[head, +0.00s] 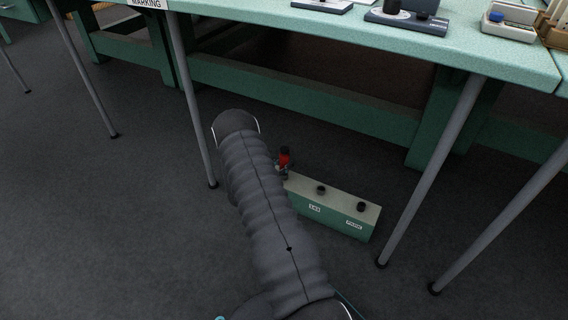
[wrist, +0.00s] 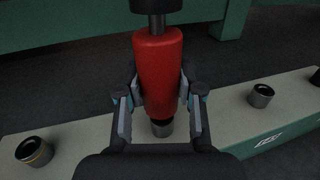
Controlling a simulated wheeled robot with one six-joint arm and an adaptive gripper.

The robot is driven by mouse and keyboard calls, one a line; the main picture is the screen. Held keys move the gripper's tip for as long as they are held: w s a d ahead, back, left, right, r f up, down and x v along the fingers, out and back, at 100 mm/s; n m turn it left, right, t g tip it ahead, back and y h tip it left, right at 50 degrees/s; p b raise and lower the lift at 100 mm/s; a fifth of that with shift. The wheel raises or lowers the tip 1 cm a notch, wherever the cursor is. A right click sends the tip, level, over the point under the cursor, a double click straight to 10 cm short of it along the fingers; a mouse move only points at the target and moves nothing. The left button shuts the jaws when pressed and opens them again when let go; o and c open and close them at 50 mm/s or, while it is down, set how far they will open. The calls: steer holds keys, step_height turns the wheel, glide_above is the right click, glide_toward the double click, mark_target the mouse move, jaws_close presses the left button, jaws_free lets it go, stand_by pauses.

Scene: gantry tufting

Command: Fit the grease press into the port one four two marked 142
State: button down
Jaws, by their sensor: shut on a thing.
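The grease press is a red cylinder (wrist: 158,72) with a dark rod and black top, held upright in the wrist view; in the head view it shows as a small red shape (head: 285,156) just past my arm. My gripper (wrist: 160,108) is shut on its lower part. The press's lower end is over or at a metal port (wrist: 162,128); I cannot tell whether it is inside. Another port (wrist: 260,96) is to the right, above a white label (wrist: 268,141) that seems to read 142, in the head view too (head: 315,208). A further port (wrist: 34,152) is at left.
The ports stand on a low green box (head: 335,217) with a pale top, on the dark floor under a green table (head: 440,53). Another labelled port (head: 361,207) is at its right end. Table legs (head: 440,165) stand on both sides. Open floor lies at left.

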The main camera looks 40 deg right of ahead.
steer(key=shift+f+b, duration=0.35)
steer(key=shift+f, duration=0.55)
steer(key=c, duration=0.7)
jaws_free()
steer(key=shift+o, duration=0.2)
steer(key=shift+a, duration=0.1)
steer(key=s+a, duration=0.1)
steer(key=a, duration=1)
steer(key=shift+s+a, duration=0.3)
steer(key=shift+a, duration=0.1)
